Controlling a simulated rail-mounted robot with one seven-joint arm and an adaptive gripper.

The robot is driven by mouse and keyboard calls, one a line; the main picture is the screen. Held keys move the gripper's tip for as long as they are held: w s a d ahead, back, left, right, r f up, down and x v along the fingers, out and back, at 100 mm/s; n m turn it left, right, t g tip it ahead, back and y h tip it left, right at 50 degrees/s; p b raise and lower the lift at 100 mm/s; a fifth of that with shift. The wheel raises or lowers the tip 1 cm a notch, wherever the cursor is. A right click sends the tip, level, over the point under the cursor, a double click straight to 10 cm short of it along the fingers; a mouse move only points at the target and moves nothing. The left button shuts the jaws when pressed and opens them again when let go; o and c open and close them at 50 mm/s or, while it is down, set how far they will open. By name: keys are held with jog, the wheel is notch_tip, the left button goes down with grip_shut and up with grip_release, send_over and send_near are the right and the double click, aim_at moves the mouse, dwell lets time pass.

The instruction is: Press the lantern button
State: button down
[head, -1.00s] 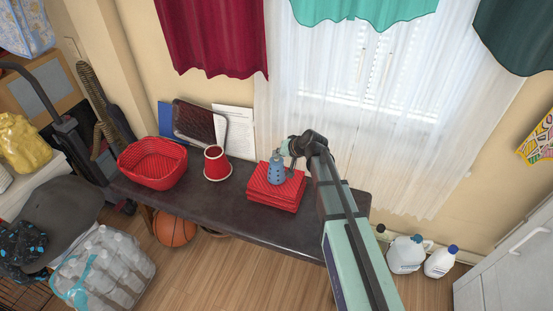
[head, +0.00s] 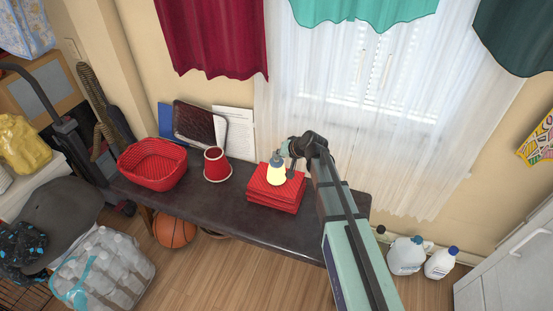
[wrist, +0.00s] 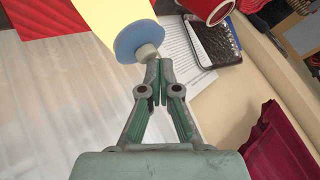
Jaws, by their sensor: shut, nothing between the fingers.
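The lantern (head: 277,174) stands on a red stack of totes on the dark bench, and its body glows pale yellow under a blue top. In the wrist view the glowing lantern (wrist: 100,18) is at the top, with its blue disc and a grey knob-like button (wrist: 148,53) facing my gripper. My gripper (wrist: 154,62) is shut and empty, its fingertips at the button and seemingly touching it. In the head view my gripper (head: 283,151) is small and partly hidden at the lantern's top.
The red tote stack (head: 274,198) is under the lantern. A red and white cup (head: 217,165) and a red basket (head: 152,166) stand to the left on the bench (head: 190,205). Papers and a dark case (head: 200,126) lean on the wall behind. White curtains hang close behind my arm.

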aim_at(278, 160)
jog(key=shift+r, duration=0.45)
jog(key=shift+r, duration=0.1)
jog(key=shift+r+p, duration=1.55)
jog(key=shift+r, duration=1.4)
jog(key=s+d+f+g+h, duration=0.2)
jog(key=s+d+f, duration=0.45)
jog(key=s, duration=0.35)
jog(key=s+d+f+m+g+h, duration=0.1)
jog(key=s+d+f+g+h, duration=0.15)
jog(key=s+d+f, duration=0.5)
jog(key=s+d+f+g+h, duration=0.25)
jog(key=s+d+f, duration=0.25)
jog(key=s+d, duration=0.45)
jog(key=s+f+g, duration=0.2)
jog(key=s+f, duration=0.3)
jog(key=s, duration=0.4)
jog(key=s+a+f+g+p, duration=0.1)
jog(key=s+f, duration=0.4)
jog(key=s, duration=0.5)
jog(key=s+f+g, duration=0.2)
jog(key=s+f, duration=0.3)
jog(key=s, duration=0.4)
jog(key=shift+s+a+g+p, duration=0.2)
jog(key=shift+s+g+p, duration=0.1)
jog(key=shift+s+p, duration=0.1)
